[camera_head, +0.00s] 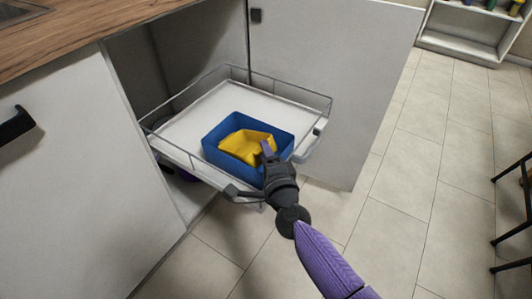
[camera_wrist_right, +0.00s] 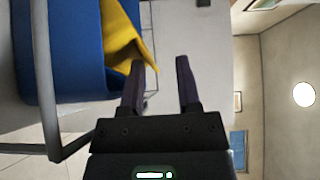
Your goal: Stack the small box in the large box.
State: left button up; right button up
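The large box is blue (camera_head: 230,167) and sits on a pull-out shelf; it also shows at the left of the right wrist view (camera_wrist_right: 62,50). The small box is yellow (camera_head: 240,146) and lies inside the blue box, looking tilted or skewed; whether it rests flat on the bottom is hidden. Its yellow edge also shows in the right wrist view (camera_wrist_right: 120,38). My right gripper (camera_head: 266,150) is over the blue box's front right side, by the yellow box. In the right wrist view its fingers (camera_wrist_right: 161,72) are apart with nothing seen gripped between them. My left gripper is out of view.
The white shelf (camera_head: 188,128) has a wire rail (camera_head: 290,87) and stands out of an open cabinet. The cabinet door (camera_head: 335,90) is swung open at the right. A wooden counter (camera_head: 75,30) is at upper left. The tiled floor (camera_head: 410,180) at right is largely clear.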

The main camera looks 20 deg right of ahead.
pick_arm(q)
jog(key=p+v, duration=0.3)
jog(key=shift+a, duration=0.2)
pick_arm(e)
jog(key=s+r, duration=0.1)
jog(key=s, duration=1.1)
jog(key=shift+a, duration=0.3)
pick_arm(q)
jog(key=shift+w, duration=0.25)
pick_arm(e)
jog(key=shift+r, duration=0.1)
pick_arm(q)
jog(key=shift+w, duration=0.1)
